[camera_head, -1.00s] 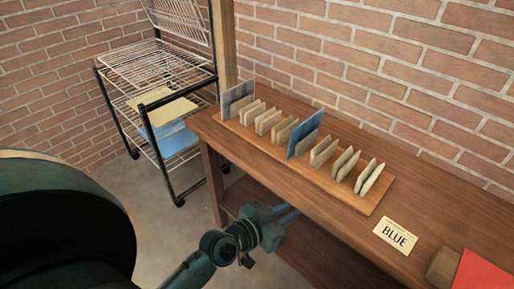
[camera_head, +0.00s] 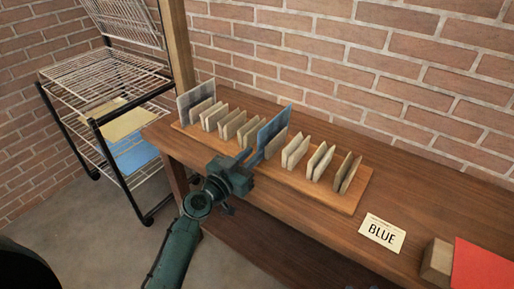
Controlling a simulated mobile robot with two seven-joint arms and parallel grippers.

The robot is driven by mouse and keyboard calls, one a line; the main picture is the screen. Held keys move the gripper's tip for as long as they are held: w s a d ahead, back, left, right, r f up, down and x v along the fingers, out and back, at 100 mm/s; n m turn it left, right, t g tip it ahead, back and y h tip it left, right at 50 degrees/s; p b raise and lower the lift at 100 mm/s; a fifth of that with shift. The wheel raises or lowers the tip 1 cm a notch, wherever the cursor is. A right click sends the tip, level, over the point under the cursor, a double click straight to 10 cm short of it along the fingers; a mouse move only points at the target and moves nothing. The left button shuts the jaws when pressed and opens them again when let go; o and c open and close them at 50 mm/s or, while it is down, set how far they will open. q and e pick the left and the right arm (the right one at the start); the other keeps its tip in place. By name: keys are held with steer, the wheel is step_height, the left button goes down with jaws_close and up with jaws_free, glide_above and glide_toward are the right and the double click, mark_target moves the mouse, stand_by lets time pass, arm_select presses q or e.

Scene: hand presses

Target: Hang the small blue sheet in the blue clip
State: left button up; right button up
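A small blue sheet (camera_head: 273,128) stands upright in a slot of the wooden rack (camera_head: 340,203) on the bench, between pale wooden dividers. My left gripper (camera_head: 252,156) is at the front edge of the rack, just left of the blue sheet's lower edge. Its two fingers look apart, pointing toward the sheet; I cannot tell whether they touch it. A larger blue sheet (camera_head: 136,155) lies on a lower shelf of the wire cart. I cannot make out a blue clip. My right gripper is not in view.
A grey sheet (camera_head: 196,98) stands at the rack's left end. A "BLUE" card (camera_head: 382,233), a wooden block (camera_head: 437,262) and a red sheet (camera_head: 482,270) lie on the bench (camera_head: 310,236). The wire cart (camera_head: 100,75) stands left, with a yellowish sheet (camera_head: 115,122).

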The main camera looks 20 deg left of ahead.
mark_target(268, 131)
arm_select(q)
steer(key=shift+w+d+b, duration=0.2)
steer(key=shift+w+b, duration=0.1)
steer(key=shift+w, duration=0.35)
steer(key=shift+x, duration=0.85)
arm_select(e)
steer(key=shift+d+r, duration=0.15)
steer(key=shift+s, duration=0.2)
arm_select(q)
jaws_close()
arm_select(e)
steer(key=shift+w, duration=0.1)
